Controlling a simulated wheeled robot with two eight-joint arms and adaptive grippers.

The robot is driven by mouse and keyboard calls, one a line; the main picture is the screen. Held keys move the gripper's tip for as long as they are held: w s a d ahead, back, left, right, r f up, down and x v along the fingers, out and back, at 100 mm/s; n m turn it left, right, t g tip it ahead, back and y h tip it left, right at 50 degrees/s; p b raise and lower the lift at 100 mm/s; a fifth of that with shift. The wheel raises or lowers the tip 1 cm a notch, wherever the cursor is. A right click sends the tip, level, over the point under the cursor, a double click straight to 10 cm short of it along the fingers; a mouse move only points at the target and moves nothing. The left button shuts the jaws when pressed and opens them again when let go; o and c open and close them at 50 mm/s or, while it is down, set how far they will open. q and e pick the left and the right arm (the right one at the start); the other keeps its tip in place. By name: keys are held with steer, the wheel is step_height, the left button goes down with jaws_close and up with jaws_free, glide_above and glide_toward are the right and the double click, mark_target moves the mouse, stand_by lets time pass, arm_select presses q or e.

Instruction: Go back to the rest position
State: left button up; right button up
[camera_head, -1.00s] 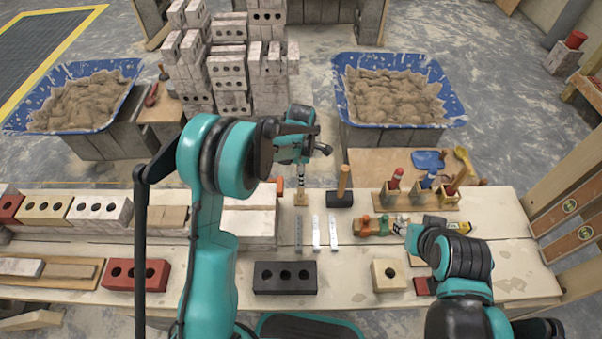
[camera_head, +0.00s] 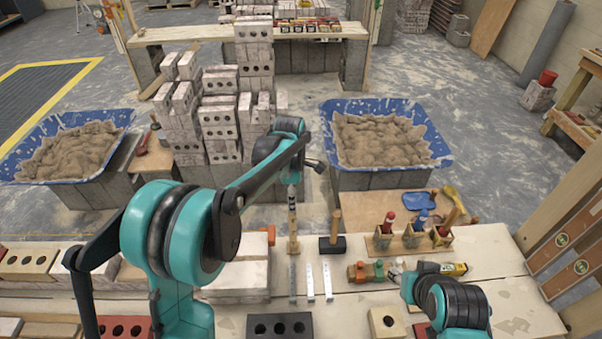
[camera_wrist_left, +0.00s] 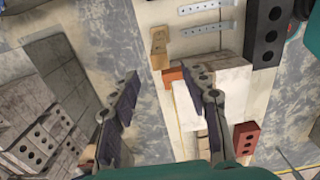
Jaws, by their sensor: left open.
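My left arm comes in from the left and reaches out over the table in the head view. My left gripper (camera_head: 313,164) is at its far end, small and partly hidden by the wrist. In the left wrist view the left gripper (camera_wrist_left: 165,80) is open, its dark-padded fingers spread with nothing between them. It is above the pale block stack (camera_wrist_left: 225,90) and an orange piece (camera_wrist_left: 172,75). My right arm is low at the right, over the table; its fingers cannot be made out.
Two blue tubs of mortar (camera_head: 440,150) (camera_head: 28,150) stand behind the table, with stacked bricks (camera_head: 218,115) between them. A mallet (camera_head: 333,243), metal strips (camera_head: 310,282) and a black brick (camera_head: 280,326) lie on the table. A wooden frame (camera_head: 575,215) rises at the right.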

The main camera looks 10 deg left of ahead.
arm_select(q)
steer(key=s+a+r+m+t, duration=0.3)
steer(key=s+r+m, duration=0.55)
steer(key=s, duration=0.25)
steer(key=s+a+f+m+t, duration=0.1)
steer(key=s+m+t, duration=0.1)
steer(key=s+m, duration=0.4)
steer(key=s+a+f+m+t, duration=0.1)
steer(key=s+a+m+t, duration=0.1)
steer(key=s+m, duration=0.3)
steer(key=shift+s+f+m, duration=0.3)
steer(key=shift+s+m, duration=0.05)
steer(key=shift+s, duration=0.4)
